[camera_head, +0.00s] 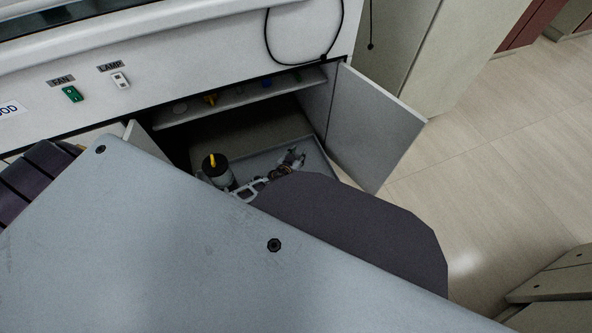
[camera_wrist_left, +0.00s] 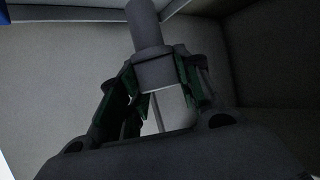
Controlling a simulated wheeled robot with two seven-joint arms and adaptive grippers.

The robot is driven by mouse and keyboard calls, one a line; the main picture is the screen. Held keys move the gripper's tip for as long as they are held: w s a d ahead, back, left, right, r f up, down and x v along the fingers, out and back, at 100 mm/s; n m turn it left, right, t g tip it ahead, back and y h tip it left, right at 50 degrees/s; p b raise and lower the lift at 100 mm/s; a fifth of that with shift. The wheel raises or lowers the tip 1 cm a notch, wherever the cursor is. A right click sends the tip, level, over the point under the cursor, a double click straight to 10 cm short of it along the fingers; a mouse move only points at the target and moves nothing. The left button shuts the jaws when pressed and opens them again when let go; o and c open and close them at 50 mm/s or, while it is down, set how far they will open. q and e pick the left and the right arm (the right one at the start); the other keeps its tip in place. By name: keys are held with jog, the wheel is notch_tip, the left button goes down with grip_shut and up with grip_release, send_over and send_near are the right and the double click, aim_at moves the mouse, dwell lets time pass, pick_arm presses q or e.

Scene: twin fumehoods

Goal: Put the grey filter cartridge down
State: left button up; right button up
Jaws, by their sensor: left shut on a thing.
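The grey filter cartridge (camera_wrist_left: 147,28) is a grey cylinder in the left wrist view. Its wider end sits between the green-padded fingers of my left gripper (camera_wrist_left: 158,78), which is shut on it. In the head view my left gripper (camera_head: 283,167) reaches into the open cabinet under the fumehood. My own arm hides much of it there, and I cannot make out the cartridge clearly. I cannot tell whether the cartridge touches the surface below. My right gripper is not in view.
A dark container with a yellow top (camera_head: 215,168) stands in the cabinet, left of the gripper. A shelf (camera_head: 240,98) with small items crosses above. The open cabinet door (camera_head: 375,128) stands to the right. A grey tray edge (camera_head: 318,158) shows beside the gripper.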

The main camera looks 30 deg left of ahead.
pick_arm(q)
jog(key=shift+a+f, duration=0.1)
jog(key=shift+f, duration=0.05)
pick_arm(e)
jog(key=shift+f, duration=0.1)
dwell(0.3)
pick_arm(q)
jog(key=shift+f+b, duration=2)
jog(key=shift+f, duration=1)
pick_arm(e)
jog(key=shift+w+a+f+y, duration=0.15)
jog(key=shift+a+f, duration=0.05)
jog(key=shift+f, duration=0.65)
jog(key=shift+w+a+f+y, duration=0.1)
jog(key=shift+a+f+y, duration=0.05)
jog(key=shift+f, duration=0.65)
pick_arm(q)
jog(key=shift+f+b, duration=0.8)
jog(key=shift+f, duration=0.45)
jog(key=shift+f+b, duration=0.35)
jog(key=shift+f, duration=0.25)
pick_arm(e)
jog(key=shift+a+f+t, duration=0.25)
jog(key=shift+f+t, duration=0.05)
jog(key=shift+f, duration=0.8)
pick_arm(q)
jog(key=shift+f, duration=0.15)
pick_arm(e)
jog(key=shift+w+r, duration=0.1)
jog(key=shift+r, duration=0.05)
